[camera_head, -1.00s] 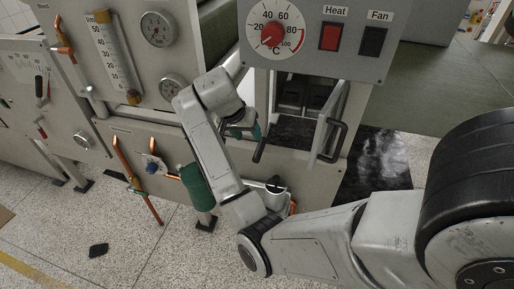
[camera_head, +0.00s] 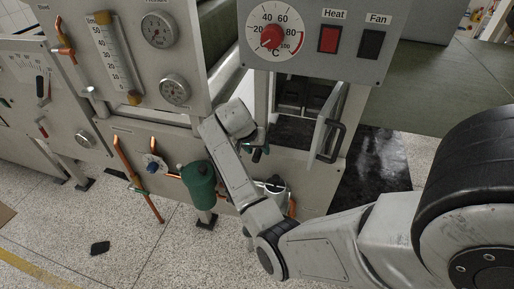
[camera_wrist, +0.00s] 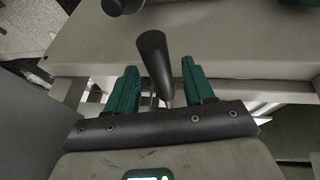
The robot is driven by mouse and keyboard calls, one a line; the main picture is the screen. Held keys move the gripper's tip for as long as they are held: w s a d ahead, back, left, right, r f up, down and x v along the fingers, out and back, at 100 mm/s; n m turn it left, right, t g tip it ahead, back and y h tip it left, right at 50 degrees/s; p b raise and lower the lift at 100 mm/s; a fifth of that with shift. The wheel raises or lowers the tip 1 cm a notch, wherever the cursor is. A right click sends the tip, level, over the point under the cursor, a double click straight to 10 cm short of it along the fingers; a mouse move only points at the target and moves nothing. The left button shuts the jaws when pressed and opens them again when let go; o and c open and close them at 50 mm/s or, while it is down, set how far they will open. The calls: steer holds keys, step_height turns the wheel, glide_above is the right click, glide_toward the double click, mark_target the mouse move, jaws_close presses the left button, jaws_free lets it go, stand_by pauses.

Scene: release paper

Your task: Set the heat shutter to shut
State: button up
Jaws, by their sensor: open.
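A lever with a black cylindrical grip (camera_wrist: 154,60) stands between my fingers in the wrist view; I take it to be the heat shutter's handle, though no label on it is readable. In the head view a small black grip (camera_head: 257,154) shows by my gripper, largely hidden by the arm. My gripper (camera_wrist: 158,88) is open, with one green finger on each side of the lever and a visible gap to each. In the head view my gripper (camera_head: 259,141) is partly hidden behind its wrist, below the control panel. Whether the shutter is open or shut cannot be told.
A control panel (camera_head: 350,57) with a temperature dial and red Heat switch (camera_head: 330,38) hangs above. An open door with a black handle (camera_head: 332,141) is just right of my gripper. A green bottle-shaped part (camera_head: 199,184) and copper pipes (camera_head: 138,178) are left of my arm.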

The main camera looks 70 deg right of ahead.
jaws_close()
stand_by(0.3)
stand_by(0.3)
